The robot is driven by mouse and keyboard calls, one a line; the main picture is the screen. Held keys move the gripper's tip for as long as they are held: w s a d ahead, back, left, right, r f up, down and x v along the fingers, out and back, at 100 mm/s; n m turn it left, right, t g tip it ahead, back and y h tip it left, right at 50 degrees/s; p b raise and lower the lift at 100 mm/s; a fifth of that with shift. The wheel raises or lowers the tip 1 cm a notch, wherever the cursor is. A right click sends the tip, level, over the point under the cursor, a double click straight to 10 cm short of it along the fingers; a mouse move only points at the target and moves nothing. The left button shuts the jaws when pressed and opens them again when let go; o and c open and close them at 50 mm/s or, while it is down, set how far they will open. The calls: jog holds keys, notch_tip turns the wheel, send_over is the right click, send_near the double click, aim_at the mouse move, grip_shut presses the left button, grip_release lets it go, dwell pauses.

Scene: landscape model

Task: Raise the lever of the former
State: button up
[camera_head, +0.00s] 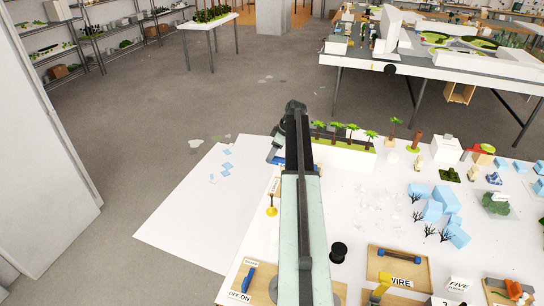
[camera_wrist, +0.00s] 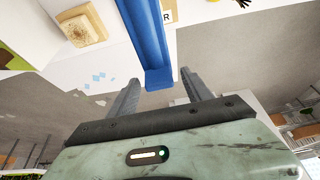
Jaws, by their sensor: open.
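A blue lever (camera_wrist: 150,45) runs down from the top of the wrist view, and its near end lies between the fingers of my gripper (camera_wrist: 159,76). The gripper is open, with a finger on either side of the lever and visible gaps; I cannot tell the depth between them. A white label ending in "R" (camera_wrist: 168,17) is beside the lever. In the head view a small blue part (camera_head: 278,161) shows beside my arm at the white table's far left edge. The rest of the former is hidden.
The white table (camera_head: 325,215) holds model trees (camera_head: 351,129), light blue blocks (camera_head: 443,200) and a black spool (camera_head: 338,252). An "OFF ON" panel with another blue lever (camera_head: 248,278) is at the front left. A beige block (camera_wrist: 82,27) is near the lever.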

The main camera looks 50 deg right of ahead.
grip_shut()
dwell(1.2)
